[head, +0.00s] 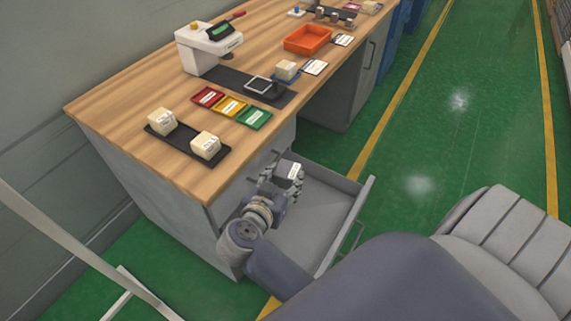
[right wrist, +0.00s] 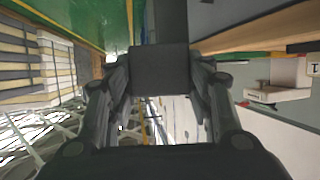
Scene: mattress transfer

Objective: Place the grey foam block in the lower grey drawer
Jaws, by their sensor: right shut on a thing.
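The grey foam block (head: 285,166) carries a white label and is held in my right gripper (head: 281,183), which is shut on it. In the right wrist view the block (right wrist: 160,69) shows as a dark shape between the two fingers. The lower grey drawer (head: 318,216) is pulled out of the desk and looks empty where I can see into it. In the head view the gripper and block appear over the drawer's inner end, near the desk front. The arm hides part of the drawer. My left gripper is not in view.
The wooden desk top (head: 150,97) borders the drawer. It bears a black tray (head: 184,147) with two pale blocks, red, yellow and green cards (head: 229,106), a white device (head: 208,47) and an orange bin (head: 307,39). Green floor (head: 420,150) is clear to the right.

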